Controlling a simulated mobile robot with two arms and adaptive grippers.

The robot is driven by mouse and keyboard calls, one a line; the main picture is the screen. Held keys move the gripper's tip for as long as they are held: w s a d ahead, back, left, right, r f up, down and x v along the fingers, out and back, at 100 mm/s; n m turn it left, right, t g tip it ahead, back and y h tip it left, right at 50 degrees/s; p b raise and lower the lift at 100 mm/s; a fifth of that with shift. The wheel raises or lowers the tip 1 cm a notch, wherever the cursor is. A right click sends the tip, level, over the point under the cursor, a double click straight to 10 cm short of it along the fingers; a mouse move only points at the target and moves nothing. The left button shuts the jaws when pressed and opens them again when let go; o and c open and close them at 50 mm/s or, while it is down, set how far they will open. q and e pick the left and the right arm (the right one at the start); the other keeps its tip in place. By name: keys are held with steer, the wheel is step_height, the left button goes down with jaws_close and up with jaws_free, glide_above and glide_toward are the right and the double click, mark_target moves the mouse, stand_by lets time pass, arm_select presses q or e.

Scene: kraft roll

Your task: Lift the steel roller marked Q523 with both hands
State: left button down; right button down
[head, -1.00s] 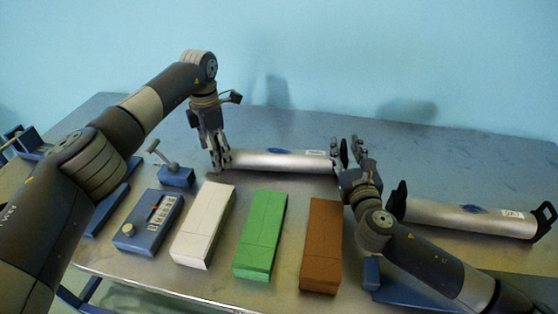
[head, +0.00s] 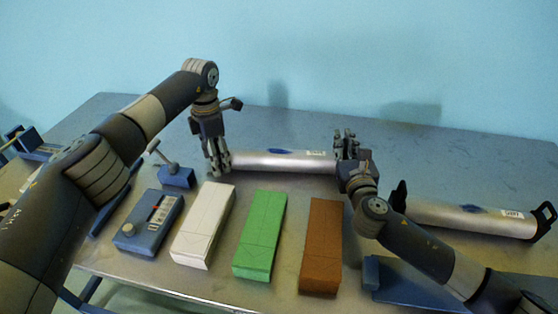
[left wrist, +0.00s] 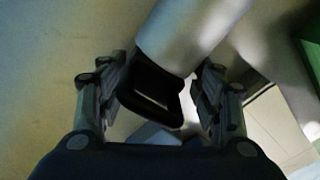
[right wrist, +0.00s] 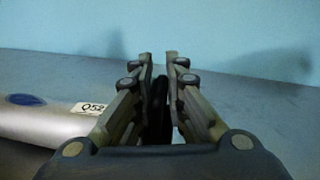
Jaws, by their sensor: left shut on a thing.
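The steel roller (head: 280,161) lies on the table at the back, a silver cylinder with a blue oval and a white label. In the right wrist view the label on the roller (right wrist: 50,124) reads "Q52", its end hidden behind a finger. My left gripper (head: 219,171) is shut on the black handle (left wrist: 150,95) at the roller's left end. My right gripper (head: 345,137) is at the right end, its fingers close together on either side of a dark handle (right wrist: 159,105). I cannot tell whether they grip it.
Another silver roller (head: 470,218) with black end handles lies at the right. White (head: 203,225), green (head: 260,235) and brown (head: 321,245) boxes stand in front, with a blue dial device (head: 148,222) and a blue clamp-like fixture (head: 176,177) at left. The table behind the roller is clear.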

arm_select(q)
steer(key=shift+d, duration=0.1)
arm_select(e)
steer(key=shift+a+r, duration=0.25)
arm_select(q)
steer(key=shift+r, duration=0.2)
arm_select(e)
steer(key=shift+r, duration=0.15)
